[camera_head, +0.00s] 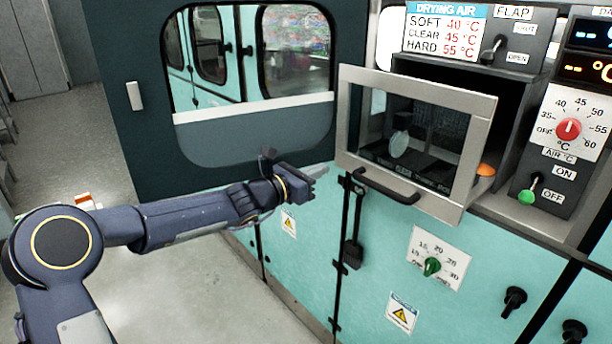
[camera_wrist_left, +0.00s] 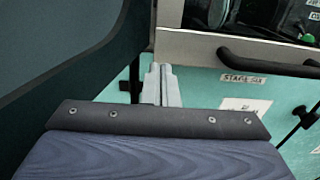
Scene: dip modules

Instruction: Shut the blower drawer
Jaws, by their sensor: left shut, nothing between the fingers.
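The blower drawer (camera_head: 357,77) is a grey-framed box front with a dark glass pane, standing out from the teal machine. Its black bar handle (camera_head: 388,188) runs along the lower edge. In the left wrist view the drawer's lower front edge (camera_wrist_left: 190,46) and handle (camera_wrist_left: 265,60) show at the top right. My left gripper (camera_head: 318,170) is shut and empty, just left of the drawer's lower left corner. Its closed fingers (camera_wrist_left: 162,84) show in the left wrist view, left of the handle and not around it. My right gripper is out of view.
An open dark door (camera_head: 110,75) with a window stands behind my left arm. A black lever (camera_head: 353,250) hangs below the drawer. A green knob (camera_head: 432,266) and black knobs (camera_head: 513,300) stick out of the teal front. A control panel (camera_head: 570,145) with a red dial is right.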

